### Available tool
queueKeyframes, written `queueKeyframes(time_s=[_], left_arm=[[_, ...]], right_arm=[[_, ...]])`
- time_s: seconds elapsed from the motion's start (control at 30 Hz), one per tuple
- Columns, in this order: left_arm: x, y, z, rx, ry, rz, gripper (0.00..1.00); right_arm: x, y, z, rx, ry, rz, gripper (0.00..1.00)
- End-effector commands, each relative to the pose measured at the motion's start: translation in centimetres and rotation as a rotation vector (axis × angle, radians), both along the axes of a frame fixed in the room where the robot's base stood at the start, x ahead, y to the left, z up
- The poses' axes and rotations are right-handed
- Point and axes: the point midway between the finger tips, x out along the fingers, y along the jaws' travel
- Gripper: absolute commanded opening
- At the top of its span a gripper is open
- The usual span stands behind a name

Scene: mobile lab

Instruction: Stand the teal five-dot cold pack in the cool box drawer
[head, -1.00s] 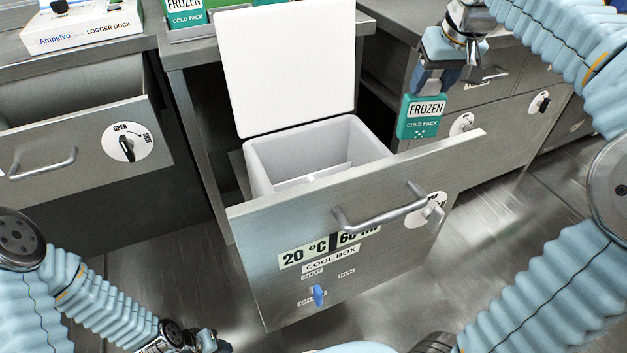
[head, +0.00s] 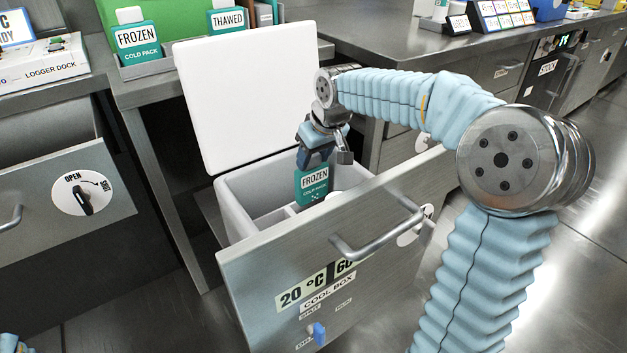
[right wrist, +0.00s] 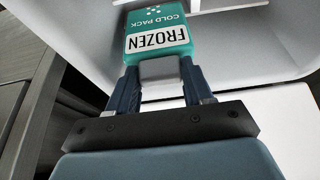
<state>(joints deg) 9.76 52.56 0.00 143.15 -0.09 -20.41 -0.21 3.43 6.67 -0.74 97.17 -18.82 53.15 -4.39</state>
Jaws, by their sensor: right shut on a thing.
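The teal cold pack (head: 312,186), marked FROZEN with several white dots, is held upright in my right gripper (head: 318,160). It also shows in the right wrist view (right wrist: 157,32), between the fingers of the shut gripper (right wrist: 160,75). The pack hangs in the mouth of the white cool box (head: 234,208), above or beside a white inner divider. I cannot tell whether it touches the bottom. The cool box drawer (head: 270,270) is pulled out, and the box's white lid (head: 245,95) stands open behind. My left gripper is not in view.
A rack at the back holds another FROZEN pack (head: 136,42) and a THAWED pack (head: 228,20). The drawer handle (head: 378,240) and a blue tap (head: 319,332) stick out in front. Another open drawer (head: 50,190) is at left.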

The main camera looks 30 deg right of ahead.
Motion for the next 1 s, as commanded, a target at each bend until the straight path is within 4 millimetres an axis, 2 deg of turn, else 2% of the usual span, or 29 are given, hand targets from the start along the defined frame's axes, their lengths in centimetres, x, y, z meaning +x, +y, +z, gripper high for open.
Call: queueKeyframes(time_s=[0.13, 0.37, 0.8, 0.83, 1.0], left_arm=[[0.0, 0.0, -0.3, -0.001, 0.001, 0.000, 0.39], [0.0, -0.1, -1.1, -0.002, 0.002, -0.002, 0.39], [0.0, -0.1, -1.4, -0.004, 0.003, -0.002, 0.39], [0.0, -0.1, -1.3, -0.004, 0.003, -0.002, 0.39], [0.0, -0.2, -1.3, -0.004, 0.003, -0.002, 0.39]], right_arm=[[0.0, 0.0, -1.3, -0.001, 0.000, -0.001, 0.00], [0.0, 0.0, -4.9, -0.001, 0.000, 0.000, 0.00], [0.0, 0.0, -5.7, -0.001, -0.002, 0.000, 0.00], [0.0, 0.0, -5.6, -0.001, -0.001, 0.000, 0.53], [0.0, 0.0, -5.6, -0.001, -0.001, 0.000, 0.76]])
